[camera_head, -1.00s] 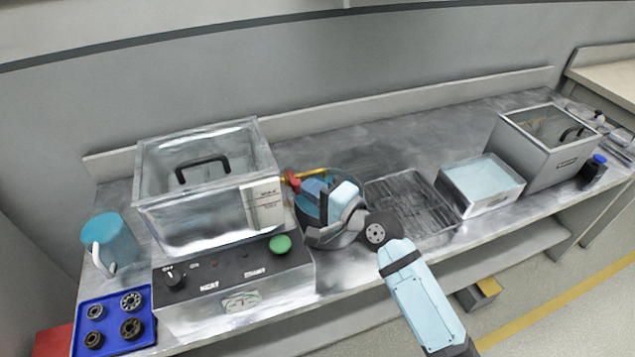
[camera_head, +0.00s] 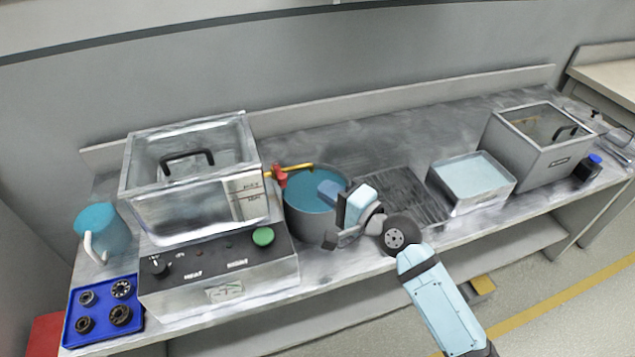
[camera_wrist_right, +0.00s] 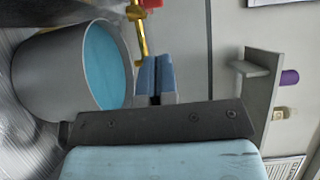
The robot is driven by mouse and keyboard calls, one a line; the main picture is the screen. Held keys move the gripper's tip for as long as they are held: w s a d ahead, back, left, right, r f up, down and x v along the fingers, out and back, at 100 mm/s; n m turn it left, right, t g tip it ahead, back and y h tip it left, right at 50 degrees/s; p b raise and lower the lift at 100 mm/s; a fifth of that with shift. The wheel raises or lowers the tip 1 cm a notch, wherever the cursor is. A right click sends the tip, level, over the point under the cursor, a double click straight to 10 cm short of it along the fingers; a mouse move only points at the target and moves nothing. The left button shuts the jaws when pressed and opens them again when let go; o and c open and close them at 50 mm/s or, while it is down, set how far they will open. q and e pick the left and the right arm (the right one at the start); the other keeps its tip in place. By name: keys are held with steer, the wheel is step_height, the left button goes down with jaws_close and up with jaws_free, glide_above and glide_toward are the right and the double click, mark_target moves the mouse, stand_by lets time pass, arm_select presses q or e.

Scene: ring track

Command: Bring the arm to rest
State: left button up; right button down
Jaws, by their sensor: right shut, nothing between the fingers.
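My right gripper (camera_head: 330,190) is shut and empty, its blue-grey fingers by the right rim of a grey pot of blue liquid (camera_head: 297,220). In the right wrist view the two fingers (camera_wrist_right: 155,78) are together, with nothing between them. The pot (camera_wrist_right: 45,75) and a brass tap (camera_wrist_right: 140,32) show beside them there. My right arm comes in from the lower right over the bench's front edge. My left gripper is not in view.
A glass-walled tank with a lidded top (camera_head: 185,220) stands on a control box with a green button (camera_head: 263,237) at left. A blue jug (camera_head: 103,240) and a blue tray of metal rings (camera_head: 72,325) are further left. A drain grid (camera_head: 405,190), shallow tray (camera_head: 452,200) and grey lidded box (camera_head: 520,165) stand right.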

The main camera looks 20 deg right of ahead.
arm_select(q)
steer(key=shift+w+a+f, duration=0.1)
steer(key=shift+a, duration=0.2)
arm_select(e)
steer(key=v, duration=0.6)
steer(key=shift+s+a, duration=0.2)
steer(key=shift+s, duration=0.2)
steer(key=s+a+f+n+g+h, duration=0.1)
steer(key=s+f+n+g+h, duration=0.15)
steer(key=s+f+n, duration=0.6)
steer(key=s+a+f+n+g+h, duration=0.1)
steer(key=s+f+n+g+h, duration=0.3)
steer(key=f, duration=0.8)
arm_select(q)
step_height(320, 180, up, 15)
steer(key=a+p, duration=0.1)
steer(key=p, duration=1.7)
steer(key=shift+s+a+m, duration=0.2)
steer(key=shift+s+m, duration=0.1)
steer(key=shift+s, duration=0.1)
arm_select(e)
steer(key=s+d+r+n+t, duration=0.1)
steer(key=s+r+n+t, duration=0.1)
steer(key=r, duration=1.2)
steer(key=shift+s+d, duration=0.4)
steer(key=shift+s, duration=0.1)
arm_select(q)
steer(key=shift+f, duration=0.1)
